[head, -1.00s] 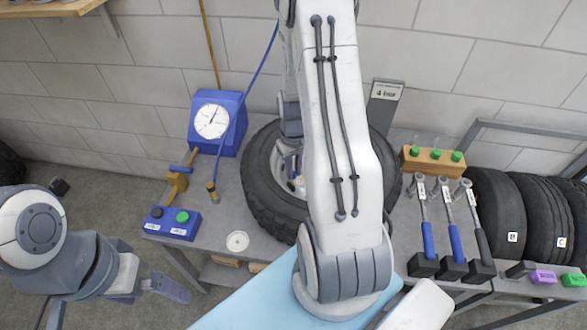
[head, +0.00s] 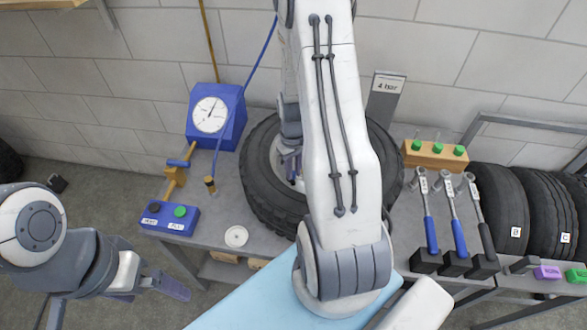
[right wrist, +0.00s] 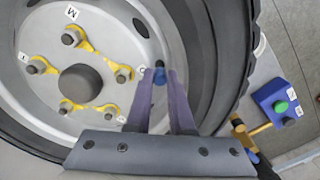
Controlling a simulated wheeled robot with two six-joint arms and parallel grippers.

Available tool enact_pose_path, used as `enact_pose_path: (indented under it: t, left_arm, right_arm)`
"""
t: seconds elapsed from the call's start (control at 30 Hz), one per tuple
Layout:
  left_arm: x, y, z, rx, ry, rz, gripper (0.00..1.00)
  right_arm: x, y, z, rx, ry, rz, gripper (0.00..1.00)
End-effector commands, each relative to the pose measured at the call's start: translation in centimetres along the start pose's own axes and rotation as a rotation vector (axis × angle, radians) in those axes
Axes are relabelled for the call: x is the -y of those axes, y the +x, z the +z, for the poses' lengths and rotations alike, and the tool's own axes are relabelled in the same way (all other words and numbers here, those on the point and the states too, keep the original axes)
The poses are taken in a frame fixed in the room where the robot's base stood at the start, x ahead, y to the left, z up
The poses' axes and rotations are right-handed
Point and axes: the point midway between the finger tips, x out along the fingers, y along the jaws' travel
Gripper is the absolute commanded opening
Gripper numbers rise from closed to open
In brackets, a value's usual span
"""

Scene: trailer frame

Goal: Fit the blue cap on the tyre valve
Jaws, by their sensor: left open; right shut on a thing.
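The tyre (head: 262,190) lies flat on the grey bench, and my right arm covers much of it in the head view. Its grey wheel rim (right wrist: 45,100) with yellow-marked nuts fills the left of the right wrist view. My right gripper (right wrist: 160,78) is shut on the small blue cap (right wrist: 159,76), held between its fingertips over the outer part of the rim. The tyre valve cannot be made out; I cannot tell whether the cap touches it. My left gripper (head: 172,287) is open and empty, low in front of the bench at the left.
A blue gauge box (head: 214,117) with a hose stands left of the tyre, and a blue button box (head: 169,219) sits nearer. A white round dish (head: 236,236) lies at the front edge. Blue-handled wrenches (head: 430,232), a wooden block (head: 435,154) and upright tyres (head: 497,210) stand right.

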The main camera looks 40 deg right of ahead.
Motion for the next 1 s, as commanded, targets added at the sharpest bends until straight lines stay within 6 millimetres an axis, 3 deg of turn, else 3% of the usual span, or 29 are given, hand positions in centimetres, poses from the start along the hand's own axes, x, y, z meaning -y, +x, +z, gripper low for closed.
enact_pose_path:
  t: [0.23,0.27,0.33,0.5,0.57,0.7,1.0]
  left_arm:
    - [0.00,0.02,0.00,0.000,0.000,0.000,0.98]
    - [0.00,0.02,0.00,0.000,0.000,0.000,0.98]
    - [0.00,0.02,0.00,0.000,0.000,0.000,0.98]
    - [0.00,0.03,0.00,0.000,0.000,0.000,0.98]
    - [0.00,0.03,0.00,0.000,0.000,0.000,0.98]
    - [0.00,0.02,0.00,0.000,0.000,0.000,0.98]
    - [0.00,0.02,0.00,0.000,0.000,0.000,0.98]
  right_arm:
    - [-0.01,0.04,-0.02,-0.001,0.000,0.000,0.00]
    - [-0.01,0.04,-0.02,-0.001,0.000,0.000,0.28]
    - [-0.01,0.04,-0.02,-0.001,0.000,0.000,0.54]
    - [0.01,0.03,-0.01,0.000,0.000,0.000,0.55]
    - [0.02,0.04,-0.01,0.000,0.000,0.000,0.72]
    - [0.07,0.04,0.01,0.001,0.000,-0.001,0.78]
    - [0.21,0.05,0.01,0.002,-0.001,-0.002,0.72]
